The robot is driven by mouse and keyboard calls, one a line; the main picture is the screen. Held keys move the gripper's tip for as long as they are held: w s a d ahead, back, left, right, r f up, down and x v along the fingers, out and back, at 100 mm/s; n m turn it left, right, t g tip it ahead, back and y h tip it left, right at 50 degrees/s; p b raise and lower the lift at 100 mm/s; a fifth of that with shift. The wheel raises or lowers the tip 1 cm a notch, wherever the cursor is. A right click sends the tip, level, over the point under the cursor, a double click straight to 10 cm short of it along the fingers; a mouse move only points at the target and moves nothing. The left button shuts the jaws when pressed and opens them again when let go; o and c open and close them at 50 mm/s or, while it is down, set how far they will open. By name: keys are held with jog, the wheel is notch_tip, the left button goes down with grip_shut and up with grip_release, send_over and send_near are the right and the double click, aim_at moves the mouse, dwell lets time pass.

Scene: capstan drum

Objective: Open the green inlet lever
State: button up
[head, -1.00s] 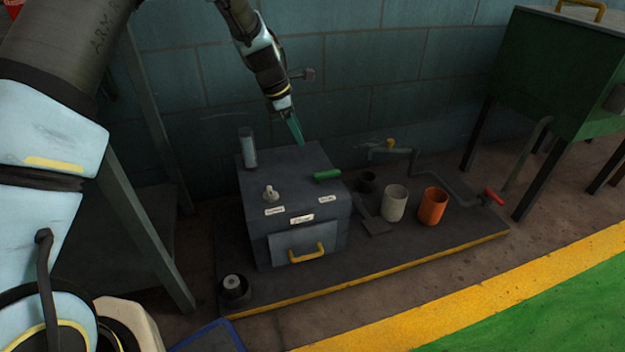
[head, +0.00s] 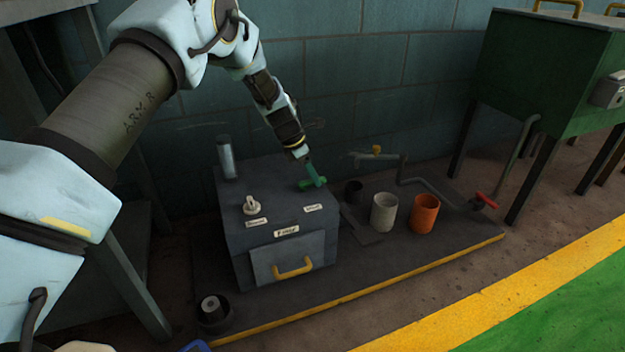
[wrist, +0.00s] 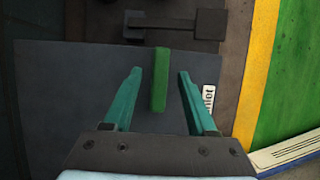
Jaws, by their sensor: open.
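The green inlet lever (head: 306,184) is on top of the dark grey box (head: 240,228), near its right edge. In the wrist view the lever (wrist: 160,80) is a straight green bar between the two teal fingers of my gripper (wrist: 158,78). The fingers are apart, with a gap on each side of the lever. In the head view my gripper (head: 316,180) reaches down at the lever and partly covers it. A white label (wrist: 209,98) lies beside the right finger in the wrist view.
A white knob (head: 252,205) and a clear cylinder (head: 226,157) stand on the box. To its right are a grey cup (head: 384,212), an orange cup (head: 424,213) and a pipe with a red valve handle (head: 485,200). A green tank (head: 540,75) stands at the back right.

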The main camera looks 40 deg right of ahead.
jog(key=shift+d+f, duration=0.15)
jog(key=shift+f, duration=0.2)
jog(key=shift+c, duration=0.2)
grip_shut()
dwell(1.0)
